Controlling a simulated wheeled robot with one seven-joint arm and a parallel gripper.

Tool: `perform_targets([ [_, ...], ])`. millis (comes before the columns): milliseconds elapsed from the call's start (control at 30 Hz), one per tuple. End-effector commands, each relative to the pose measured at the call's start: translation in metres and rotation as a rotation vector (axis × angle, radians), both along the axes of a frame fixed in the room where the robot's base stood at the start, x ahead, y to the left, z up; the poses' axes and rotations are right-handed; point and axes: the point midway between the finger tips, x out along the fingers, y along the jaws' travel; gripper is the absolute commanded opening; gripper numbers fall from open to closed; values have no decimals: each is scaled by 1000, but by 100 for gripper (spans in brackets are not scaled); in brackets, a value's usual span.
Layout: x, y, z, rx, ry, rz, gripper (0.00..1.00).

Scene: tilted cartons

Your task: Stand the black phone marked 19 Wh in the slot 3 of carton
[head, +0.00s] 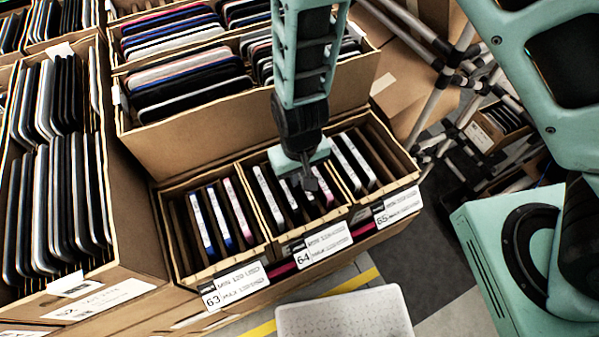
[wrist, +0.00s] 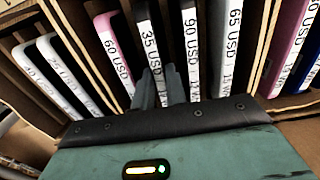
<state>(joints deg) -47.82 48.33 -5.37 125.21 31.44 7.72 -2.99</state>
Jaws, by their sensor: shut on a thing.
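My gripper (head: 306,176) is lowered over the middle carton (head: 318,232), marked 64. In the wrist view, my gripper's fingers (wrist: 164,90) are shut on a dark phone (wrist: 146,25) with a white 35 USD label. The fingers cover the lower end of its label, so its Wh figure is hidden. The held phone is among the other phones; I cannot tell whether it is raised. A dark 90 USD phone (wrist: 190,40) is just right of it. A pink-edged 60 USD phone (wrist: 110,45) is to its left, and a 65 USD phone (wrist: 233,35) further right.
Carton 63 (head: 213,279), with blue and pink phones, stands left; carton 65 (head: 385,195), with pale phones, right. Larger phone-filled boxes stand behind and far left. A white tray (head: 345,312) lies in front. Thin dividers and neighbouring phones leave little room around the fingers.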

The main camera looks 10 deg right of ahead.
Motion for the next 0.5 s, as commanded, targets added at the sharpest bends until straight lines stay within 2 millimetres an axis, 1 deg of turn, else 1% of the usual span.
perform_targets([
  [500,0,0,-5,0,-1,1,0],
])
